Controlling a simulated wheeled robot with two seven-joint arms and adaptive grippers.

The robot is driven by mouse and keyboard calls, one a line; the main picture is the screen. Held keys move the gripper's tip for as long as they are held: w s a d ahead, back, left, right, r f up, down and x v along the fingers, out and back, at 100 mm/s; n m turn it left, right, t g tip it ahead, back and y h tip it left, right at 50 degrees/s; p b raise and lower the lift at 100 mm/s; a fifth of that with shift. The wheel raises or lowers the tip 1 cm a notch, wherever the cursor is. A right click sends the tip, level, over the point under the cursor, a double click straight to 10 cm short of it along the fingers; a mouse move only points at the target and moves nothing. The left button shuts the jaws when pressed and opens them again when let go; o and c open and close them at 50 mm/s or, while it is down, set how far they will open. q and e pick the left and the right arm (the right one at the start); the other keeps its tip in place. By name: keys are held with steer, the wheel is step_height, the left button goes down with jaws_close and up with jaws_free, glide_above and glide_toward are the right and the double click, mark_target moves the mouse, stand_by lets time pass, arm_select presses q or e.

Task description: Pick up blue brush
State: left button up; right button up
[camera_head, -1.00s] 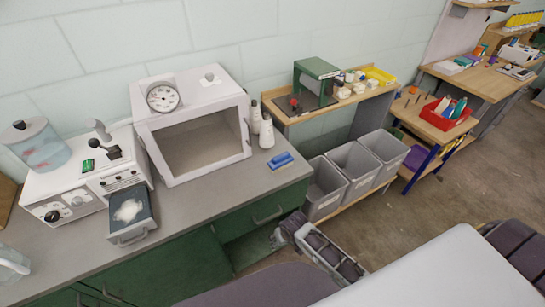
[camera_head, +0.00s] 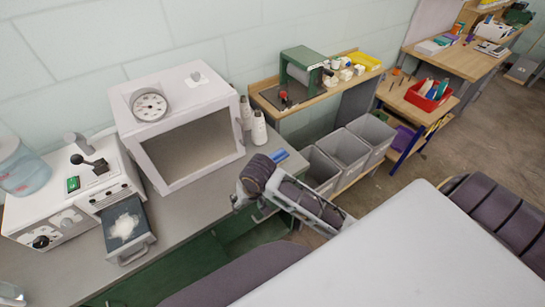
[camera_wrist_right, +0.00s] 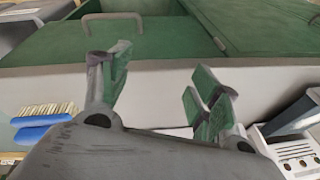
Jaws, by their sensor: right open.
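The blue brush (camera_head: 279,156) lies on the grey counter to the right of the white oven-like box. In the head view my right arm partly covers the area in front of it. The right wrist view shows the brush (camera_wrist_right: 42,125) at the left, with pale bristles and a blue body. My right gripper (camera_head: 248,204) is over the counter's front edge, just in front of the brush. In the right wrist view the right gripper (camera_wrist_right: 160,85) has its fingers wide apart with nothing between them. The brush is outside the fingers, to their left. My left gripper is not in view.
The white box (camera_head: 183,130) with a dial on top stands on the counter (camera_head: 190,215). White bottles (camera_head: 259,128) stand behind the brush. A white machine with an open drawer (camera_head: 128,230) is at the left. Grey bins (camera_head: 343,152) stand beyond the counter's right end.

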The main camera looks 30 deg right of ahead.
steer(key=w+r+m, duration=0.2)
steer(key=w+r+m+h, duration=0.1)
steer(key=w, duration=0.1)
steer(key=shift+w+d+r+g, duration=0.1)
steer(key=shift+d+r+g, duration=0.2)
steer(key=w+d+r+m+g+h, duration=0.1)
steer(key=w+d+r+m+h, duration=0.1)
steer(key=w+d+r+m, duration=0.2)
steer(key=w+d+r+m+h, duration=0.2)
steer(key=w+d+r+m, duration=0.2)
steer(key=d, duration=0.5)
steer(key=r+m, duration=0.1)
steer(key=m, duration=0.1)
steer(key=shift+d+r+m+g+h, duration=0.25)
steer(key=shift+d+m+g+h, duration=0.1)
steer(key=shift+m+g+h, duration=0.05)
steer(key=shift+f, duration=0.1)
